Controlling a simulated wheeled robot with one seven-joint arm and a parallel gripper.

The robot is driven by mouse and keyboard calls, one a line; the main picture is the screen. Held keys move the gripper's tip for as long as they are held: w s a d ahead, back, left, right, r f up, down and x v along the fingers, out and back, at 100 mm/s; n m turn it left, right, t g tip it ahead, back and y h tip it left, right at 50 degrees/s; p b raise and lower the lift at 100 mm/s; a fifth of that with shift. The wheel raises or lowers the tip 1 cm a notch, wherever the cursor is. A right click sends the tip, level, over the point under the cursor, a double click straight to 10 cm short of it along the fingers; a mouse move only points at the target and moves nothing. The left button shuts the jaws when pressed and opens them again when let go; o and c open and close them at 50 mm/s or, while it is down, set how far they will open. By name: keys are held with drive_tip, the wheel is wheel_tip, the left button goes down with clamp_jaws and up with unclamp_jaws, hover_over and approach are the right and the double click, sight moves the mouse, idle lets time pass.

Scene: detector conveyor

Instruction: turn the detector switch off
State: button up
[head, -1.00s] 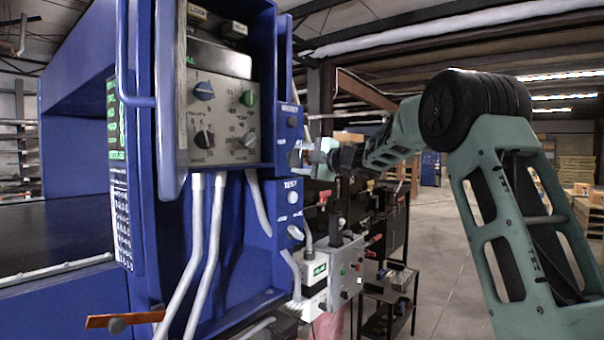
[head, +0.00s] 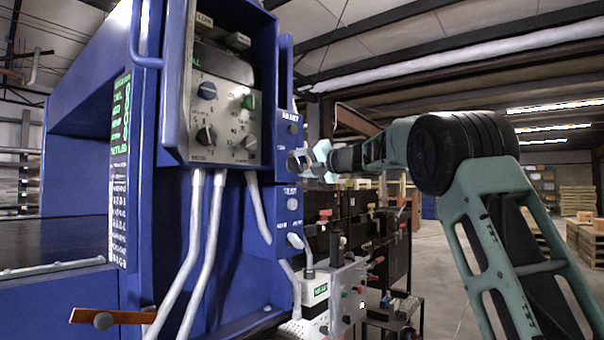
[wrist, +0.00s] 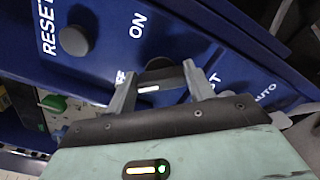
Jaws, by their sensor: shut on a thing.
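The detector switch is a dark rotary knob (wrist: 160,74) on the blue side panel, with the ON label and a partly hidden label around it in the wrist view. My gripper (wrist: 160,84) has one finger on each side of the knob and is shut on it. In the head view my gripper (head: 308,161) reaches the narrow blue panel from the right, at the switch (head: 296,162). The fingers cover part of the switch and its labels, so its exact setting is hard to read.
A RESET button (wrist: 74,40) sits beside the switch. Below it in the head view are a TEST button (head: 292,203) and another knob (head: 295,240). A grey control panel (head: 224,115) with several dials stands left. A grey box (head: 345,290) is below; open floor lies right.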

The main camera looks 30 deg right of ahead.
drive_tip(key=shift+f+n+b, duration=0.15)
drive_tip(key=shift+n+b, duration=0.25)
drive_tip(key=shift+n, duration=0.2)
drive_tip(key=o, duration=1)
drive_tip(key=shift+s, duration=0.1)
drive_tip(key=b+v, duration=0.4)
drive_tip(key=v, duration=1.3)
drive_tip(key=shift+s, duration=0.1)
